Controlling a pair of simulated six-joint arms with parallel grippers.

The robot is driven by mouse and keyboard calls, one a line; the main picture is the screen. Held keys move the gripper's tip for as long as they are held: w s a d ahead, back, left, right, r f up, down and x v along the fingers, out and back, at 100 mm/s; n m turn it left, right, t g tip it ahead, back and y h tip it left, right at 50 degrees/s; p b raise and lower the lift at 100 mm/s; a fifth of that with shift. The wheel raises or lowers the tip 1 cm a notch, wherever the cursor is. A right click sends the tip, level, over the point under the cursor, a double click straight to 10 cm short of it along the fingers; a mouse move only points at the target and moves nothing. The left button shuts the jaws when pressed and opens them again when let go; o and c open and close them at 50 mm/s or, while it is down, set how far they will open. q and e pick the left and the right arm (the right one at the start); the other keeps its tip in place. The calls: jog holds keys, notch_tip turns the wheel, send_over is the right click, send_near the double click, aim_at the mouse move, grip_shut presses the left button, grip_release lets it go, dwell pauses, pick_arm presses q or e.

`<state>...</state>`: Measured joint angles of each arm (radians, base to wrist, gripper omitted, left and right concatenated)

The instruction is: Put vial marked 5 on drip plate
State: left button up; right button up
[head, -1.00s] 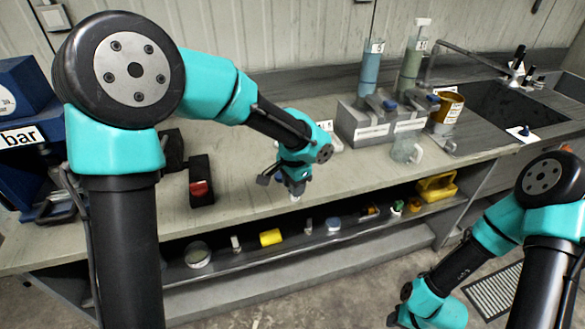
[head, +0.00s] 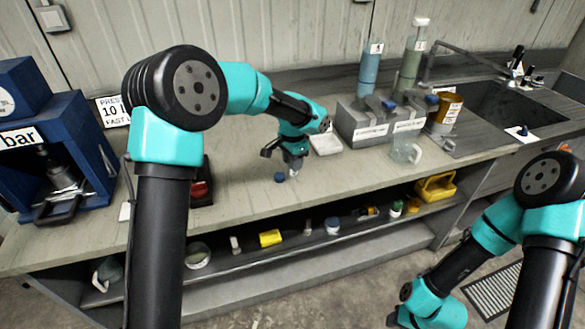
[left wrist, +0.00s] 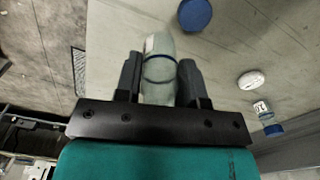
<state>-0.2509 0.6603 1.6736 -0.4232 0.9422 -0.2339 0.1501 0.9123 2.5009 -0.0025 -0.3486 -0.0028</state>
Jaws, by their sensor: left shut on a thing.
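My left gripper (head: 292,172) is over the bench, shut on a small clear vial. In the left wrist view the vial (left wrist: 159,68) stands between the two dark fingers, with a dark blue band across it and a bit of white label at its upper left. I cannot read its number. A white square plate (head: 326,144), which may be the drip plate, lies on the bench behind and right of the gripper. A round blue cap (head: 279,177) lies just left of the gripper; a blue disc (left wrist: 195,14) shows in the left wrist view.
A grey rack (head: 362,122) with tall cylinders and a clear jug (head: 404,148) stand right of the plate. A blue press (head: 60,150) and a dark red-topped box (head: 199,188) stand at the left. The shelf below holds several small items.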

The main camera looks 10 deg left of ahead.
pick_arm(q)
jog(key=shift+w+a+f, duration=0.1)
jog(key=shift+w, duration=0.3)
jog(key=shift+f, duration=1.7)
jog(key=shift+f, duration=0.15)
jog(key=o, duration=0.9)
notch_tip(320, 180, up, 12)
jog(key=shift+r, duration=0.15)
jog(key=shift+o, duration=0.2)
